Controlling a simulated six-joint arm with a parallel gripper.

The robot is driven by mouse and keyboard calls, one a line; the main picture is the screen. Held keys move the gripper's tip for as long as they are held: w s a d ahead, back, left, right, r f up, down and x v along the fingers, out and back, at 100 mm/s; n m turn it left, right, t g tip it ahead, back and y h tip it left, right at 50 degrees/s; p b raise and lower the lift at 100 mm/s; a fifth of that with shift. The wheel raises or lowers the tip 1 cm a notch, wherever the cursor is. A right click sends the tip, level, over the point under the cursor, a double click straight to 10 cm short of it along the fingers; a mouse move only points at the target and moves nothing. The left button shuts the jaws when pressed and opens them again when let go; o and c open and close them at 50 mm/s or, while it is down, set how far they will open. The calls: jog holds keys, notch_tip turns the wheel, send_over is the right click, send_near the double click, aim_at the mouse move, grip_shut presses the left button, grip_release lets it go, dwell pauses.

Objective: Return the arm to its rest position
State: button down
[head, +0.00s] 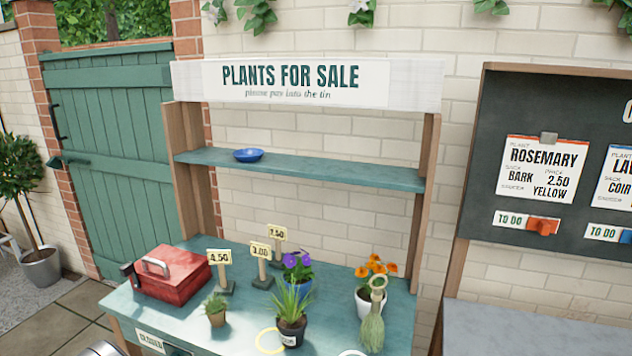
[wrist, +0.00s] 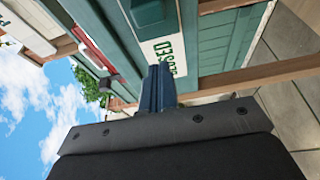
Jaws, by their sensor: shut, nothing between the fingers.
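My gripper (wrist: 158,88) shows in the wrist view, its dark blue fingers shut together with nothing between them. Beyond the fingers, in a turned view, are the teal bench front and the white CLOSED sign (wrist: 165,50). I cannot make out the gripper or arm in the head view. In the head view the teal bench (head: 120,303) carries a red cash tin (head: 172,275), several potted plants and price signs. The CLOSED sign (head: 150,342) hangs at the bench's front edge.
A teal shelf (head: 330,170) above the bench holds a blue saucer (head: 248,155). A brush (head: 373,325) stands at the right. A dark order board (head: 555,110) hangs right. Paving (wrist: 300,60) shows beside the bench.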

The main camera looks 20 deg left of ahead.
jog(key=v, duration=0.7)
jog(key=a+x, duration=0.1)
jog(key=x, duration=1)
jog(key=a, duration=1)
jog(key=v, duration=1)
jog(key=shift+s+r+n, duration=0.25)
jog(key=shift+s+n, duration=0.05)
jog(key=shift+s, duration=0.15)
jog(key=shift+a, duration=0.1)
jog(key=c, duration=2.1)
grip_release()
